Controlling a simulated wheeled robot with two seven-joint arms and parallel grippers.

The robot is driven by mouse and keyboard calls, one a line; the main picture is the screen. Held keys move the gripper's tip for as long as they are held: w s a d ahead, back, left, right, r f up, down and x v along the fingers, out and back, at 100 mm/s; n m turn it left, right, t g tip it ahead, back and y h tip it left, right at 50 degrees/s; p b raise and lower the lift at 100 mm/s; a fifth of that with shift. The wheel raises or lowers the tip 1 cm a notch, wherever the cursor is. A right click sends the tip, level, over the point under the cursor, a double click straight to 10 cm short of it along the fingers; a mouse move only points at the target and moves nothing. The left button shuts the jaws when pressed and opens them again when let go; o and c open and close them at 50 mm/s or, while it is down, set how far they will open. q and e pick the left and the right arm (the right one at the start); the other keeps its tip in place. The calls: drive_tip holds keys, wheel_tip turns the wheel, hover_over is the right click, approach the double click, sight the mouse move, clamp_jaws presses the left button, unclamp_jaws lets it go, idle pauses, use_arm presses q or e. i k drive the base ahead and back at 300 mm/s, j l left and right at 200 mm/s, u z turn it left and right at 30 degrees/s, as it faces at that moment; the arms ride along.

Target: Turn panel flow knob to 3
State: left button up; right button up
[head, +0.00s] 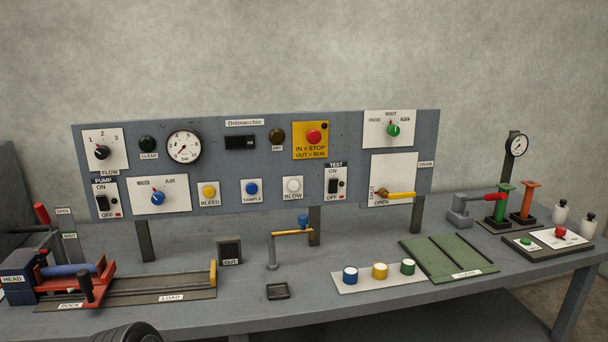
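The flow knob (101,152) is a black round knob on a white plate at the upper left of the grey panel (270,130), in the head view. The numbers 1, 2 and 3 are printed in an arc above it, with the label FLOW below. Its small red mark sits at the knob's upper left, and it appears to point toward 1. Nothing touches the knob.
A red clamp fixture (95,280) stands on the bench below. The space before the knob is clear.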

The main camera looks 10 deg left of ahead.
sight(103, 152)
drive_tip(key=u, duration=1.35)
